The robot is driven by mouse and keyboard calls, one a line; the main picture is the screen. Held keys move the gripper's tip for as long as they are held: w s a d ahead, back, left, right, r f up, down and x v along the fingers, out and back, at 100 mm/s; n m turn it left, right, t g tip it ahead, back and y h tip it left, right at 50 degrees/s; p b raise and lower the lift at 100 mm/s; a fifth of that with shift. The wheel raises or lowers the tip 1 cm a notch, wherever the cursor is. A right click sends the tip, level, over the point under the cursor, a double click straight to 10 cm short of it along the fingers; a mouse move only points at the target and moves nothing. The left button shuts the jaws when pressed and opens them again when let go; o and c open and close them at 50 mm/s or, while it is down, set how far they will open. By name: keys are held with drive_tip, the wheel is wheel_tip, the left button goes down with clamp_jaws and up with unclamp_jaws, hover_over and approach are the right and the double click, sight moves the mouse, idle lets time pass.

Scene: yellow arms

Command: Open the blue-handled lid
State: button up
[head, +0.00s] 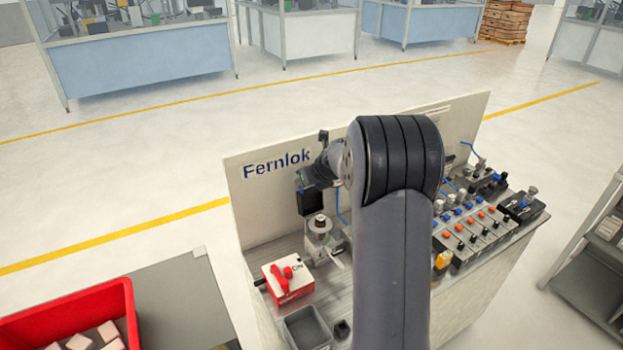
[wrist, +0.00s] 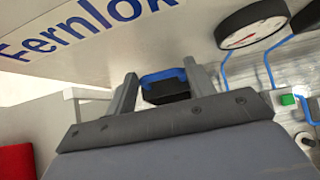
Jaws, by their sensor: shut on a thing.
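The blue handle (wrist: 163,76) is a short bar on a black part (wrist: 166,92), which looks like the lid. It shows in the wrist view, between the two grey fingers of my gripper (wrist: 160,71). The fingers are shut on the handle, one at each side. The lid's angle cannot be told from this view. In the head view my own arm hides the handle, and the fingers cannot be made out.
A panel marked Fernlok (head: 277,164) stands behind the bench. A round gauge (wrist: 252,24) and blue tubes are to the right. A red-and-white box (head: 288,278), a grey bin (head: 308,329) and rows of valves (head: 478,222) are on the bench. A red crate (head: 70,305) stands left.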

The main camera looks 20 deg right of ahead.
drive_tip(key=shift+w+d+r, duration=0.15)
drive_tip(key=shift+w+r, duration=0.05)
drive_tip(key=shift+r, duration=0.2)
drive_tip(key=o, duration=1)
drive_tip(key=shift+o, duration=0.8)
drive_tip(key=shift+s+f, duration=0.1)
drive_tip(key=shift+f, duration=0.05)
drive_tip(key=shift+s, duration=0.1)
drive_tip(key=b+v, duration=0.1)
drive_tip(key=v, duration=0.9)
drive_tip(key=shift+s+r+b, duration=0.2)
drive_tip(key=shift+r+b, duration=0.15)
drive_tip(key=shift+b, duration=0.05)
drive_tip(key=shift+c, duration=0.4)
